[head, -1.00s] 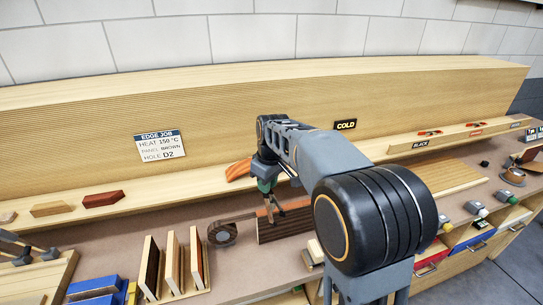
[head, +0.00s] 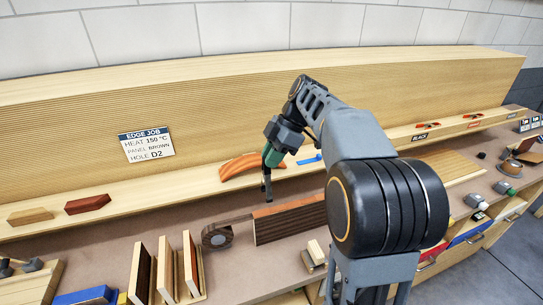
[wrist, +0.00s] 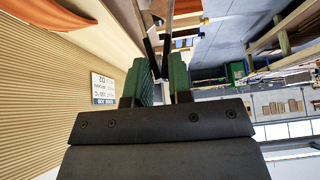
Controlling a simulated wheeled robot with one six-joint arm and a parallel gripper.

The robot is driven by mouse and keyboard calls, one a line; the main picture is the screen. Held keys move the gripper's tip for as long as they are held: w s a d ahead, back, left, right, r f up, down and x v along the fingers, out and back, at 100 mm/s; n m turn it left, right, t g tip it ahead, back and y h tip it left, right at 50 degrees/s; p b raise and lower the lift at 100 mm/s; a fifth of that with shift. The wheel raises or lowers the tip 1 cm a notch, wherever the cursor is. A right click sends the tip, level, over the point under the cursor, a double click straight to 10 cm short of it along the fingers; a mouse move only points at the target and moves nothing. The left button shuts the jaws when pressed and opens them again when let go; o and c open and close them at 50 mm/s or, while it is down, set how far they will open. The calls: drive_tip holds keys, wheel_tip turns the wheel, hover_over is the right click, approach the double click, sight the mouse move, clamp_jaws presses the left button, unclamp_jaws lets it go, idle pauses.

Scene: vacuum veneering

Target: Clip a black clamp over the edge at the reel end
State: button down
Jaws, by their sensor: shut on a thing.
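My gripper (head: 268,160) has green fingers, which also show in the wrist view (wrist: 160,78). It is shut on a black clamp (head: 266,184) that hangs below the fingertips. The clamp's lower end is at or just above the top edge of the dark brown panel (head: 292,224), near its left end. I cannot tell whether it touches. An orange-brown strip lies along that edge. The reel (head: 217,236) lies just left of the panel, with a strip running from it to the panel's end. In the wrist view the clamp shows dark beyond the fingers.
Orange curved pieces (head: 238,167) and a blue item (head: 310,160) lie on the ledge behind the gripper. The sign (head: 147,145) reads brown, 150 °C, hole D2. Upright boards (head: 167,270) stand front left.

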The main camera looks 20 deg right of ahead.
drive_tip(key=shift+r, duration=0.25)
drive_tip(key=shift+f+b, duration=2.4)
drive_tip(key=shift+f, duration=0.4)
drive_tip(key=shift+r, duration=0.15)
drive_tip(key=shift+f+b, duration=1.65)
drive_tip(key=shift+f, duration=0.25)
drive_tip(key=c, duration=0.5)
unclamp_jaws()
drive_tip(key=o, duration=0.5)
